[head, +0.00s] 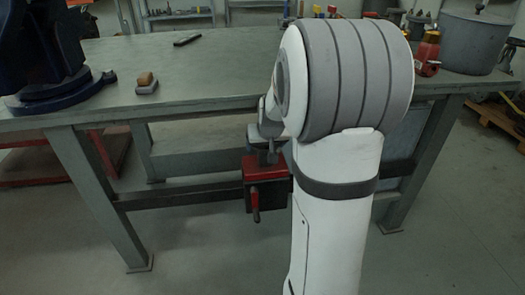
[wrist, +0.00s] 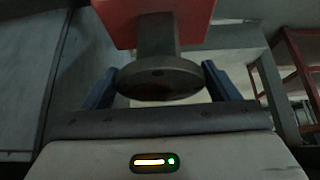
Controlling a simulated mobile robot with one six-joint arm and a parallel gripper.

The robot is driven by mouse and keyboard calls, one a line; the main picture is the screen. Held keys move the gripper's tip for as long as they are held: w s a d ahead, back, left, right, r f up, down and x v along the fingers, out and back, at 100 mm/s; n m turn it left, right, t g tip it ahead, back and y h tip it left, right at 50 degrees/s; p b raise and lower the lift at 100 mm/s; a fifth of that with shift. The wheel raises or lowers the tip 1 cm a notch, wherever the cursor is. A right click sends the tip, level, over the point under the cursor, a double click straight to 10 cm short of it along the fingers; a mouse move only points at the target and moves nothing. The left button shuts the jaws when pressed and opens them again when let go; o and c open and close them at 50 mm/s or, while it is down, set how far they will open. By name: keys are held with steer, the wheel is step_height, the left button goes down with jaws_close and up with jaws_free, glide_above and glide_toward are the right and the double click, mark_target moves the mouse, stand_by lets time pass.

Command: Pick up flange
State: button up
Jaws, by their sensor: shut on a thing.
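The flange (wrist: 160,84) is a dark round disc in the wrist view, between the two blue-grey fingers of my gripper (wrist: 160,88). The fingers meet its left and right edges, so my gripper is shut on it. A grey neck (wrist: 157,38) joins the flange to a red block (wrist: 160,10) above it in that view. In the head view a red box with a small red handle (head: 255,205) shows left of my white arm, in front of the bench's lower rail. My fingers and the disc cannot be made out clearly there.
A grey metal workbench (head: 215,65) spans the head view. On it are a small brown-topped block (head: 147,84), a dark flat item (head: 187,39), a large grey pot (head: 472,42) and a red item (head: 428,54). Bench legs (head: 95,190) flank open floor.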

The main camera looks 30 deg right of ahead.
steer(key=c, duration=0.7)
steer(key=shift+c, duration=0.5)
steer(key=shift+r, duration=0.1)
